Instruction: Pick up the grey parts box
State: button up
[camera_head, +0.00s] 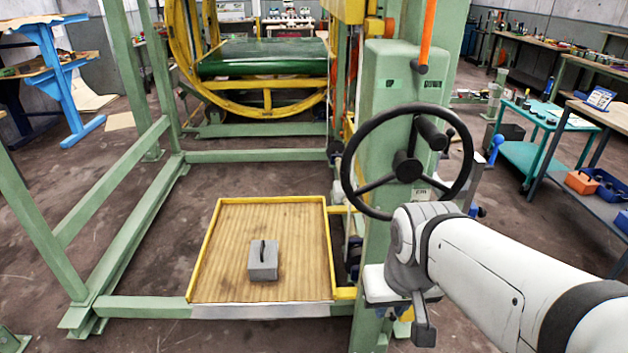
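The grey parts box (263,262) is a small block with a dark upright handle or slot on top. It sits on the wooden platform (218,285) with yellow edges, a little below its middle. My arm comes in from the lower right, and its end, my gripper (424,333), is at the lower centre right, pointing down. It is apart from the box, well to its right, in front of the green column. The fingers are too small and unclear to show whether they are open or shut.
Green frame beams (120,200) border the platform on the left. A yellow ring (262,108) stands behind. Workbenches (573,140) line the right. Open floor lies behind the platform.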

aim_at(262, 264)
jog(key=k, duration=1.3)
jog(key=u, duration=0.55)
jog(key=i, duration=0.8)
jog(key=u, duration=0.8)
jog(key=i, duration=1.65)
jog(key=z, duration=0.6)
jog(key=i, duration=1.05)
jog(key=z, duration=0.8)
jog(key=k, duration=0.9)
